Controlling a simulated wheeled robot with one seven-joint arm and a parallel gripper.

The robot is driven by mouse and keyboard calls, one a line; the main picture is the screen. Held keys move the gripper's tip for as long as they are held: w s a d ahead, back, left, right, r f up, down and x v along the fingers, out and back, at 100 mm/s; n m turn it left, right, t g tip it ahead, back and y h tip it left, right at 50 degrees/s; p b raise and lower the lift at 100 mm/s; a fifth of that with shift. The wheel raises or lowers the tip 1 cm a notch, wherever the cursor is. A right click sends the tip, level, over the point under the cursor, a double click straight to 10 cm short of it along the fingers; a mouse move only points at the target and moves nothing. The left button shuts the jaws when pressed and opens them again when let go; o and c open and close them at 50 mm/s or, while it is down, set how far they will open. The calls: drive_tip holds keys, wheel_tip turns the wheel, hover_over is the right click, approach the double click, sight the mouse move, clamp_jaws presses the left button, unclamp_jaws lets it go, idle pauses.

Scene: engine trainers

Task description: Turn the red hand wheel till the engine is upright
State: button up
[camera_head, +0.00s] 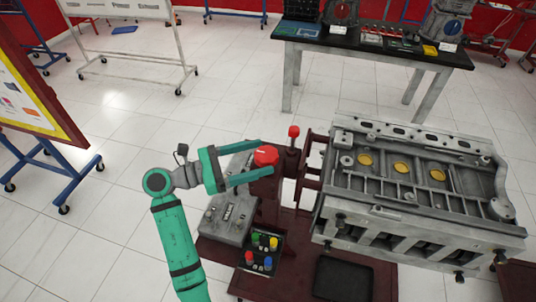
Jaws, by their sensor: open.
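The red hand wheel (266,155) sits on top of a dark red post of the engine stand, near the middle of the view. My gripper (264,161) reaches in from the left with its two teal fingers apart, one on the far side of the wheel and one on the near side. I cannot tell whether either finger touches it. The grey engine block (475,205) is mounted on the stand (300,226) at the right. A broad face with several yellow round discs faces up. A red-knobbed lever (293,133) stands between wheel and engine.
A grey control box (231,213) and a tray of coloured parts (262,250) sit on the stand below my gripper. A flat black tray (343,279) lies nearer. A black-topped table (375,46) stands behind. A display board (36,85) is at the left.

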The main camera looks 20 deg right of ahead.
sight(267, 155)
drive_tip(key=shift+d, duration=1.7)
drive_tip(key=shift+w, duration=0.1)
drive_tip(key=shift+c, duration=0.9)
drive_tip(key=shift+d, duration=0.15)
drive_tip(key=c, duration=0.9)
drive_tip(key=shift+o, duration=0.2)
drive_tip(key=shift+a, duration=0.3)
